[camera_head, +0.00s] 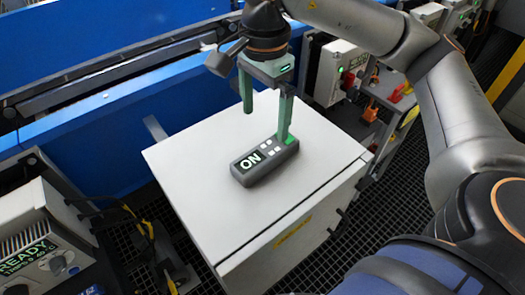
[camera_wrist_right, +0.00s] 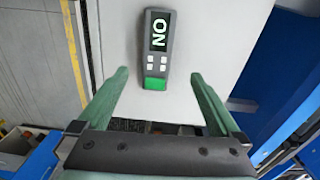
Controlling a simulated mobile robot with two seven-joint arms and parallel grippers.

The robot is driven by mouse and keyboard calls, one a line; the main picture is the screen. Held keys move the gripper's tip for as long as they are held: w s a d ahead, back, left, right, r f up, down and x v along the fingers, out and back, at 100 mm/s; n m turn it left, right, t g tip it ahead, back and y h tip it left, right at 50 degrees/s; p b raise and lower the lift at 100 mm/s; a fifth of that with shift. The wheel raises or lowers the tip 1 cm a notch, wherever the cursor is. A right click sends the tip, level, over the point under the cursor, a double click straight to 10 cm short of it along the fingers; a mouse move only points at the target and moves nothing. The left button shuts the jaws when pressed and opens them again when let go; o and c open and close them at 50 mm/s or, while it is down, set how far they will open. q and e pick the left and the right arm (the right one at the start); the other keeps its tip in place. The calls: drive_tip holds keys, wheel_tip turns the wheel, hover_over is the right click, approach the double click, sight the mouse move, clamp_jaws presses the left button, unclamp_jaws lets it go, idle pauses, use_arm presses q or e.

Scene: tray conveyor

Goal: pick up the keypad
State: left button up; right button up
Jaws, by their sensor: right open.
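The keypad (camera_head: 262,163) is a dark grey block with a lit screen reading ON, several white buttons and a green end. It lies flat on the white top of a cabinet (camera_head: 200,165). My right gripper (camera_head: 266,123) is open and empty, with its green fingers pointing down above the cabinet top. In the head view one finger overlaps the keypad's green end; I cannot tell whether they touch. In the right wrist view the keypad (camera_wrist_right: 157,50) lies beyond and between the open fingertips (camera_wrist_right: 160,75), its green end nearest. My left gripper is not in view.
A blue conveyor side (camera_head: 90,120) runs behind the cabinet. A control box with a READY screen (camera_head: 35,235) stands at the lower left. Another box with a green light (camera_head: 340,72) is behind at right. The cabinet top around the keypad is clear.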

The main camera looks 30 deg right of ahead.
sight(266, 151)
drive_tip(key=f, duration=0.3)
drive_tip(key=f+p, duration=0.1)
drive_tip(key=f, duration=0.6)
drive_tip(key=shift+s, duration=0.25)
drive_tip(key=shift+r, duration=0.15)
clamp_jaws()
